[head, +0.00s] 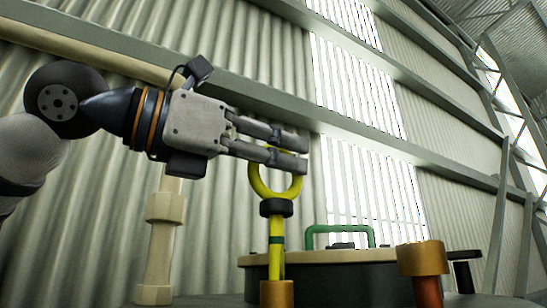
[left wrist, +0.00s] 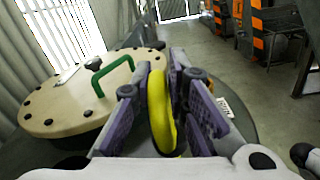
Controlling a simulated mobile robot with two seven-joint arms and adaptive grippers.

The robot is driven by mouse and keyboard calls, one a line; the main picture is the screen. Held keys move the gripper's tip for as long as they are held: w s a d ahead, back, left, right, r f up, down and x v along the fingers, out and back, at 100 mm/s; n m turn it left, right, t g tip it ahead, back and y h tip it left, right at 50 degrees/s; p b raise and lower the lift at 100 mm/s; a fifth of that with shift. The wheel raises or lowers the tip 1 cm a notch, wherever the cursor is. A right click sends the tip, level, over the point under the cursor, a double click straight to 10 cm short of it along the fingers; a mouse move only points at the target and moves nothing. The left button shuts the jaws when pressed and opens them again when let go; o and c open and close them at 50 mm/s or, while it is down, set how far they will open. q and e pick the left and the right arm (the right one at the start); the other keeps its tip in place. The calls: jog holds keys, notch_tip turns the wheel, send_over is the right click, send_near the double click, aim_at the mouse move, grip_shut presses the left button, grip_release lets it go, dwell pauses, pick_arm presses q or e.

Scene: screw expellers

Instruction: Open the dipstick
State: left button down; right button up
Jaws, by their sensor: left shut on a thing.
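The dipstick has a yellow ring handle (head: 275,188), a dark collar below it and a yellow rod (head: 276,240) with a green band. The rod stands upright, with its lower end at a brass-coloured fitting (head: 277,294). My left gripper (head: 300,154) comes in from the left at the top of the ring and is shut on it. In the left wrist view, the yellow ring (left wrist: 160,112) is between the purple finger pads. The top of the ring is partly hidden by the fingers in the head view. My right gripper is not in view.
A round lid with a green handle (head: 340,235) lies behind and right of the dipstick; bolts ring its edge (left wrist: 50,125). A brass-topped red-brown fitting (head: 422,260) stands at right, and a cream pipe (head: 162,240) stands at left. Corrugated wall is behind.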

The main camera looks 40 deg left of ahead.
pick_arm(q)
jog(key=r+p, duration=0.1)
jog(key=r, duration=0.4)
jog(key=r+p, duration=0.2)
jog(key=r, duration=0.3)
jog(key=shift+s+a, duration=0.1)
jog(key=shift+s, duration=0.1)
jog(key=shift+w+r, duration=0.2)
jog(key=shift+r, duration=0.45)
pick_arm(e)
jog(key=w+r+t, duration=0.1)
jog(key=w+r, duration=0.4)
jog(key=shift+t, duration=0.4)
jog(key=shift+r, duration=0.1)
pick_arm(q)
jog(key=c, duration=1.7)
grip_release()
jog(key=shift+a, duration=0.1)
jog(key=shift+o, duration=0.2)
jog(key=shift+a+f, duration=0.1)
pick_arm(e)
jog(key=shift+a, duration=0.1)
pick_arm(q)
jog(key=v, duration=1.2)
